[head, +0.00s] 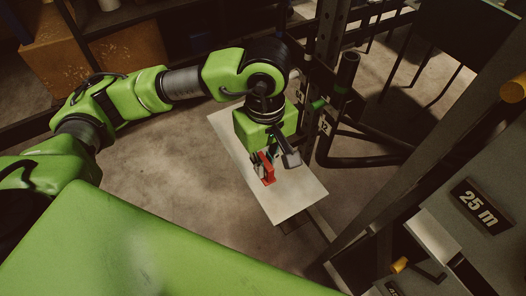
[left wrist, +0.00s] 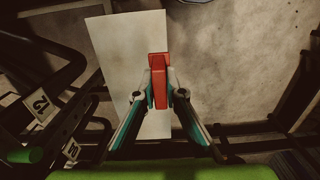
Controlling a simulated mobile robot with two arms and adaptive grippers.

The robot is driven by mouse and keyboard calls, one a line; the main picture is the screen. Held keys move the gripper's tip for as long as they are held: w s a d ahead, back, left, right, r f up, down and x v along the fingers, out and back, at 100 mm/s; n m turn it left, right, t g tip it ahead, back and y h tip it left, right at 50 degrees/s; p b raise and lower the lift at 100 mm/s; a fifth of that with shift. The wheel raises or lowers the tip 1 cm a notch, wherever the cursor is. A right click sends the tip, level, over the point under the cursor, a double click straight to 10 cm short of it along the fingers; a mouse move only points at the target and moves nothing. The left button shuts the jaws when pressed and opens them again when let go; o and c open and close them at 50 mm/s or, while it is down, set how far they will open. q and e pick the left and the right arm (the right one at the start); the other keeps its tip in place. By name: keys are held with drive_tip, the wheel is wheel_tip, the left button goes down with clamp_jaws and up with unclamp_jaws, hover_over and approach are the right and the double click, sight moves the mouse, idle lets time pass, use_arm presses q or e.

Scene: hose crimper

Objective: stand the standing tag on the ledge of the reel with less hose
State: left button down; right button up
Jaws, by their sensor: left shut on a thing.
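My left gripper (head: 274,163) hangs over a pale flat panel (head: 300,200) in the head view. It is shut on a red tag (head: 267,174). In the left wrist view, the two fingers of the left gripper (left wrist: 160,92) close on both sides of the red tag (left wrist: 159,68), with the pale panel (left wrist: 115,45) behind it. I cannot tell whether the tag touches the panel. My right gripper is not in view. I cannot make out a reel with hose in either view.
A dark rack with posts and arms (head: 345,75) stands close right of the gripper, with small numbered labels. A grey cabinet with a "25 m" plate (head: 481,206) and yellow knobs is at the right. Bare concrete floor (head: 185,170) lies left of the panel.

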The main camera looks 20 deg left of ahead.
use_arm(q)
drive_tip(key=w+a+f+p, duration=0.1)
drive_tip(key=w+f, duration=0.1)
drive_tip(key=w, duration=0.2)
drive_tip(key=w+a+f+p, duration=0.1)
drive_tip(key=w+f, duration=0.2)
drive_tip(key=w+a+f+p, duration=0.1)
drive_tip(key=w+a+f, duration=0.1)
drive_tip(key=w+f, duration=0.1)
drive_tip(key=shift+w+f, duration=0.2)
drive_tip(key=shift+w, duration=0.65)
drive_tip(key=shift+w+a+f+p, duration=0.2)
drive_tip(key=shift+w+f+p, duration=0.15)
drive_tip(key=shift+f, duration=0.2)
wheel_tip(320, 180, down, 2)
drive_tip(key=shift+f+p, duration=0.1)
drive_tip(key=shift+p, duration=0.55)
drive_tip(key=shift+f, duration=0.45)
